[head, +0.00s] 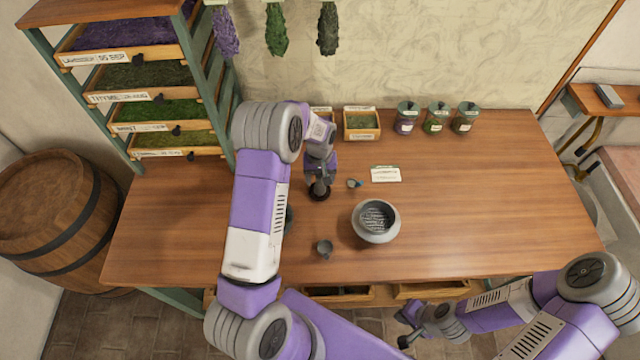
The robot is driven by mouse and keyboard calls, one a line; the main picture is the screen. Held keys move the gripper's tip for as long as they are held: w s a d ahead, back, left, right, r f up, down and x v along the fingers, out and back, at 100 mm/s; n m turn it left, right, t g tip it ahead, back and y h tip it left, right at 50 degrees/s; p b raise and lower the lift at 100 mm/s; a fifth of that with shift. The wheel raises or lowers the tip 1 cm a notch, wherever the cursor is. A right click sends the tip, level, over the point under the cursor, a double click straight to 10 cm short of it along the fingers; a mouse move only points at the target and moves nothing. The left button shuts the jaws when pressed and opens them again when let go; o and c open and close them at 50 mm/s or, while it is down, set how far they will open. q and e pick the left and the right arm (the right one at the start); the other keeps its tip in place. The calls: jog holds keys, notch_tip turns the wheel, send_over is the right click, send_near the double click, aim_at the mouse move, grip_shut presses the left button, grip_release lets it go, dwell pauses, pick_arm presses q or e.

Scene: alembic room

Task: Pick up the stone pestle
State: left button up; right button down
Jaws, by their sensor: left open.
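My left gripper (319,187) points down at the table, left of the grey stone bowl, and is open. Directly below it is a small dark round thing (320,195), mostly covered by the gripper. I cannot make out the stone pestle clearly; it may be hidden by the gripper. The grey stone bowl (357,222) stands on the table with a ridged grey inside. My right gripper (404,328) is low at the front, off the table's front edge, with its fingers apart and nothing between them.
A label card (385,174), a herb box (361,124) and lidded jars (436,118) sit further back. A drawer rack (150,95) stands left. The table's right side is clear.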

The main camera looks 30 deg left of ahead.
pick_arm(q)
grip_shut()
jog(key=shift+r, duration=0.1)
dwell(0.4)
